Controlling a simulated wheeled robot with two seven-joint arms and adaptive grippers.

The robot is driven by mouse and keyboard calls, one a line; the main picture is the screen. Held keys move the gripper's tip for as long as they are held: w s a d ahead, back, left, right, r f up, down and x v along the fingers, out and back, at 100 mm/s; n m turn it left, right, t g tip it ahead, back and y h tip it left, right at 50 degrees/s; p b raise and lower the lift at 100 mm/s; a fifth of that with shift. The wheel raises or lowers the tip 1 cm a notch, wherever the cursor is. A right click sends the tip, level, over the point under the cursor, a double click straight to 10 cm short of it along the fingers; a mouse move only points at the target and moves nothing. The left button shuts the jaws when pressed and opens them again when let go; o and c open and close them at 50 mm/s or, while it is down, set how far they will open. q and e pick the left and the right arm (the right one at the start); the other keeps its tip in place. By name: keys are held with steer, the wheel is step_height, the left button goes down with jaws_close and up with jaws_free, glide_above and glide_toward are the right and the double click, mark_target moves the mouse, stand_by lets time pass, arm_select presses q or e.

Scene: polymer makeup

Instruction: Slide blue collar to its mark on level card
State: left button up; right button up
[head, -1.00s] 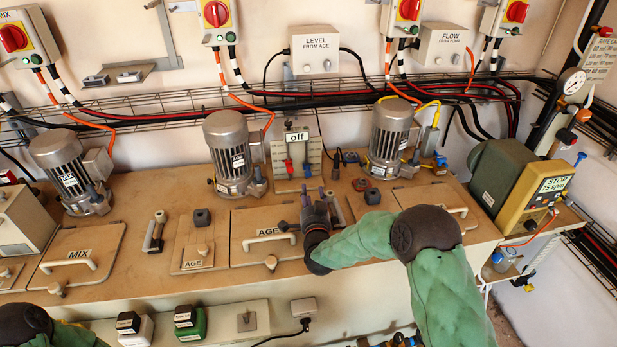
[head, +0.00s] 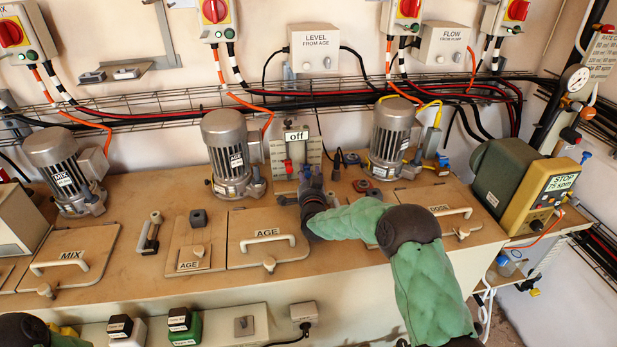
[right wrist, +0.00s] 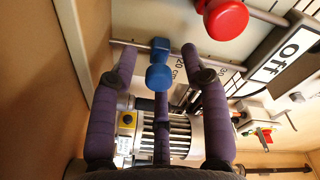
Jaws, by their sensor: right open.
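The blue collar (right wrist: 158,68) sits on a thin rod in the right wrist view, between the purple fingers of my right gripper (right wrist: 160,52). The fingers are open, with gaps on both sides of the collar; a third finger lies below it. The red collar (right wrist: 226,18) is up and to the right. The level card (right wrist: 185,22) behind has printed scale marks, partly covered by fingers. In the head view my right gripper (head: 310,182) is just in front of the card (head: 306,147), covering most of the blue collar. The red collar (head: 288,166) shows left of it.
An "off" plate (head: 297,135) tops the card. Motors stand on both sides, the AGE motor (head: 232,150) at left and another (head: 391,138) at right. The AGE lid (head: 262,240) with its handle lies in front. Cables run along the wall behind.

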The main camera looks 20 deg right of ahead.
mark_target(307, 150)
steer(key=shift+c, duration=0.3)
jaws_close()
step_height(307, 150, up, 6)
steer(key=shift+r+p, duration=0.15)
steer(key=shift+p, duration=0.95)
steer(key=shift+o, duration=0.3)
jaws_free()
